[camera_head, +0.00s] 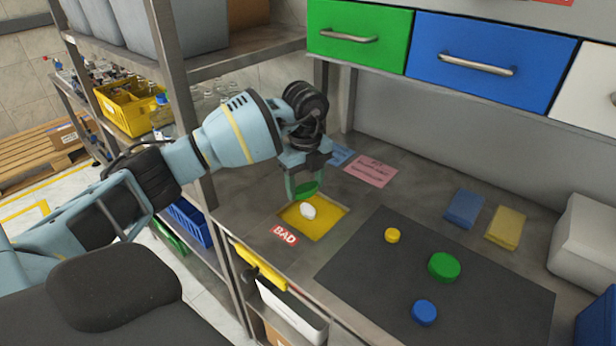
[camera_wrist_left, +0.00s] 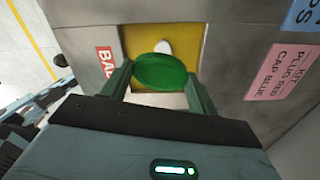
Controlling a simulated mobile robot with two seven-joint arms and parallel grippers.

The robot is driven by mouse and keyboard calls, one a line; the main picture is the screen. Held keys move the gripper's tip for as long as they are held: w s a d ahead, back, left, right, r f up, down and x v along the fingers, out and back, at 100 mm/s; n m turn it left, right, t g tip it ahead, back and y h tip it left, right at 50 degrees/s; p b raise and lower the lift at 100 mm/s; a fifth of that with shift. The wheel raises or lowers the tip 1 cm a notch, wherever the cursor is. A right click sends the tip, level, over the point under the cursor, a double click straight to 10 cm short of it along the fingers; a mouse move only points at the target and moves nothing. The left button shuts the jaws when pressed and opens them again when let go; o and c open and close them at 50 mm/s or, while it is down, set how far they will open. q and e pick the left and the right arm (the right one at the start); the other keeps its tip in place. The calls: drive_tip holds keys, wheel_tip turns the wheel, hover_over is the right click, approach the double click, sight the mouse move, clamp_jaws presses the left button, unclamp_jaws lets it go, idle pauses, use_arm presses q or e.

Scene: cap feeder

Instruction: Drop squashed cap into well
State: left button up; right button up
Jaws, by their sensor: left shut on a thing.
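My left gripper (camera_head: 305,184) is shut on a dark green cap (camera_wrist_left: 165,72), which looks oval in the left wrist view. The cap also shows between the fingertips in the head view (camera_head: 307,189). The gripper points down over the yellow well (camera_head: 327,226), set in the bench beside the red BAD label (camera_head: 285,235). A white thing (camera_head: 308,212) lies in the well. The cap hides part of the well in the wrist view. My right gripper is not in view.
A dark mat (camera_head: 375,275) right of the well carries a yellow cap (camera_head: 392,235), a green cap (camera_head: 444,267) and a blue cap (camera_head: 424,312). A pink label (camera_head: 371,170) lies behind the well. Shelf posts stand left of the well; coloured drawers (camera_head: 480,62) hang above the bench.

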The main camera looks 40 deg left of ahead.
sight(305, 188)
use_arm(q)
drive_tip(key=o, duration=1)
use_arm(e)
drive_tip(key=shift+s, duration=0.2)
use_arm(q)
drive_tip(key=shift+r, duration=0.15)
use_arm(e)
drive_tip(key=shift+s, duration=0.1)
use_arm(q)
wheel_tip(305, 188, up, 8)
drive_tip(key=shift+f, duration=0.2)
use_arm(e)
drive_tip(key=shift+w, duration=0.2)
